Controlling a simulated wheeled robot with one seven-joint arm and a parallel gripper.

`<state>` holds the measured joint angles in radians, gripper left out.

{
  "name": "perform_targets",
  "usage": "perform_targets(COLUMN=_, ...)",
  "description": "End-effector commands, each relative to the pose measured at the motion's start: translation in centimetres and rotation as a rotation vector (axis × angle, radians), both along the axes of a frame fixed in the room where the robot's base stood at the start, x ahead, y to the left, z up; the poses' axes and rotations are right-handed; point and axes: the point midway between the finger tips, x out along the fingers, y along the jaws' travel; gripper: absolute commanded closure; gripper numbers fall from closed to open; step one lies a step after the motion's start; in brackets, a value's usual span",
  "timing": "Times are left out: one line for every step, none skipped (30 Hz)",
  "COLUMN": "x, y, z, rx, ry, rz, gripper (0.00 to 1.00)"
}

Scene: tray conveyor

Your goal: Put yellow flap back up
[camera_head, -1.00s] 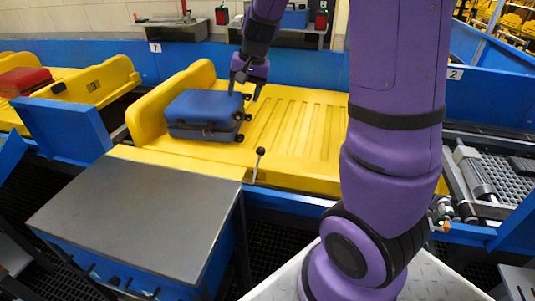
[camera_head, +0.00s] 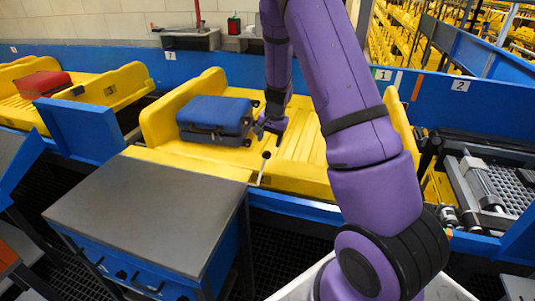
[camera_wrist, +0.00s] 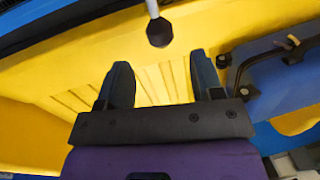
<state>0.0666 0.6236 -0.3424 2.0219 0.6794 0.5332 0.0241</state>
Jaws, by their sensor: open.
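The yellow tray (camera_head: 300,172) lies on the conveyor, with a raised end wall on its left. A low, nearly flat yellow flap-like strip (camera_head: 190,168) runs along its near edge. A thin lever with a black knob (camera_head: 265,156) stands at that edge. My gripper (camera_head: 270,134) is over the tray, right of the blue suitcase (camera_head: 215,115), pointing down. In the wrist view its fingers (camera_wrist: 162,78) are apart with nothing between them. The black knob (camera_wrist: 159,32) shows just beyond the fingertips, apart from them.
The blue suitcase (camera_wrist: 275,75) is close on the right in the wrist view. A grey-topped blue cabinet (camera_head: 145,215) stands in front of the tray. A red suitcase (camera_head: 42,84) lies on another yellow tray at left. Ribbed tray floor right of my gripper is bare.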

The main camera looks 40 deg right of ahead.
Motion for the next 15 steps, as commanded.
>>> perform_targets(x=0.0, y=0.0, z=-1.1, rx=0.0, ry=0.004, rz=-0.001, gripper=0.39)
perform_targets(x=0.1, y=0.1, z=-1.6, rx=0.0, ry=0.004, rz=-0.002, gripper=0.39)
perform_targets(x=0.2, y=0.2, z=-2.3, rx=0.001, ry=0.003, rz=-0.001, gripper=0.39)
perform_targets(x=0.3, y=0.2, z=-2.8, rx=0.0, ry=0.003, rz=0.001, gripper=0.39)
perform_targets(x=0.4, y=0.3, z=-3.2, rx=0.0, ry=0.003, rz=0.0, gripper=0.39)
perform_targets(x=0.4, y=0.3, z=-3.8, rx=0.001, ry=0.003, rz=-0.001, gripper=0.39)
perform_targets(x=0.4, y=0.3, z=-4.3, rx=0.0, ry=0.003, rz=0.0, gripper=0.39)
perform_targets(x=0.5, y=0.4, z=-4.6, rx=0.0, ry=0.002, rz=0.0, gripper=0.39)
perform_targets(x=0.6, y=0.4, z=-5.1, rx=0.0, ry=0.001, rz=-0.001, gripper=0.39)
perform_targets(x=0.6, y=0.5, z=-5.4, rx=0.001, ry=0.002, rz=-0.001, gripper=0.39)
perform_targets(x=0.7, y=0.5, z=-5.7, rx=0.001, ry=0.002, rz=-0.001, gripper=0.39)
perform_targets(x=0.7, y=0.5, z=-5.9, rx=0.0, ry=0.001, rz=0.0, gripper=0.39)
perform_targets(x=0.7, y=0.5, z=-6.1, rx=0.0, ry=0.001, rz=0.001, gripper=0.39)
perform_targets(x=0.8, y=0.5, z=-6.2, rx=-0.001, ry=0.001, rz=0.001, gripper=0.39)
perform_targets(x=0.8, y=0.6, z=-6.4, rx=-0.001, ry=0.001, rz=0.001, gripper=0.39)
